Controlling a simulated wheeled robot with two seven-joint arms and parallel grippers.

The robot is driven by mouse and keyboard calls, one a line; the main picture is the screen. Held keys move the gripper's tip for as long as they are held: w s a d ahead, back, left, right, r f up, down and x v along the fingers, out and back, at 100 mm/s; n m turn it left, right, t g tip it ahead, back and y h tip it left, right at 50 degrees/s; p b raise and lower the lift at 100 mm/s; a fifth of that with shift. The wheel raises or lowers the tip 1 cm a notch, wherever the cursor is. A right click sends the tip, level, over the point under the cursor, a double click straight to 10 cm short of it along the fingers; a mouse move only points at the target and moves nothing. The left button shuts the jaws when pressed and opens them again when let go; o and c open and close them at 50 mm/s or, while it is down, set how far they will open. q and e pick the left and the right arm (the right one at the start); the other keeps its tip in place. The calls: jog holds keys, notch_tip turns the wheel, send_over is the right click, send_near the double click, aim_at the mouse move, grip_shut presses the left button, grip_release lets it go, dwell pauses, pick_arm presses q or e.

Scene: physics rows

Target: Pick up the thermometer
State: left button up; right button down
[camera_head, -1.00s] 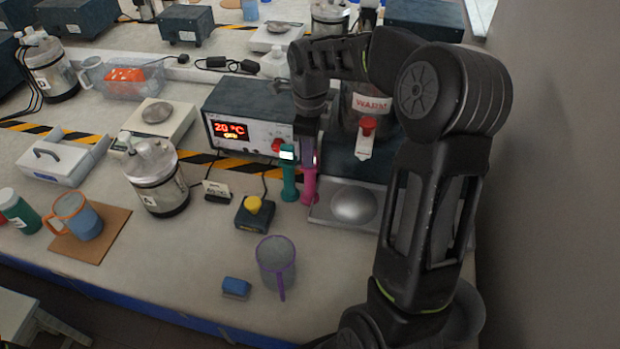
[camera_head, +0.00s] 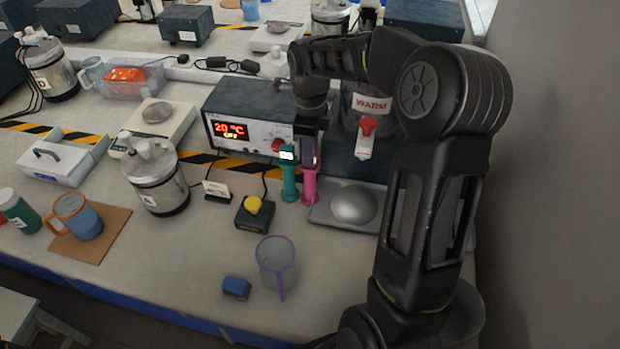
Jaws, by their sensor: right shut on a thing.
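A pink upright stick-shaped device (camera_head: 309,187), which looks like a handheld thermometer, stands at the front right of the heater box. My right gripper (camera_head: 311,155) comes down on it from above and is shut on its upper part. The gripper hides most of its top. A similar teal device (camera_head: 289,182) with a small lit display stands upright close beside it on the left. The pink device's lower end is at the bench top; I cannot tell whether it touches. My left gripper is not in view.
The heater box (camera_head: 235,115) reading 20 °C stands behind. A metal plate with a dome (camera_head: 353,205) is just right of the pink device. A yellow-knobbed box (camera_head: 254,212), a purple-rimmed cup (camera_head: 276,262) and a blue block (camera_head: 236,287) are in front. The bench between them is clear.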

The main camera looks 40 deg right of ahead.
jog(key=shift+r, duration=0.1)
dwell(0.6)
jog(key=shift+r, duration=0.8)
notch_tip(320, 180, up, 8)
jog(key=shift+f+b, duration=0.2)
jog(key=shift+b, duration=0.25)
notch_tip(320, 180, up, 9)
jog(key=p, duration=0.7)
jog(key=shift+f, duration=0.2)
jog(key=shift+d, duration=0.1)
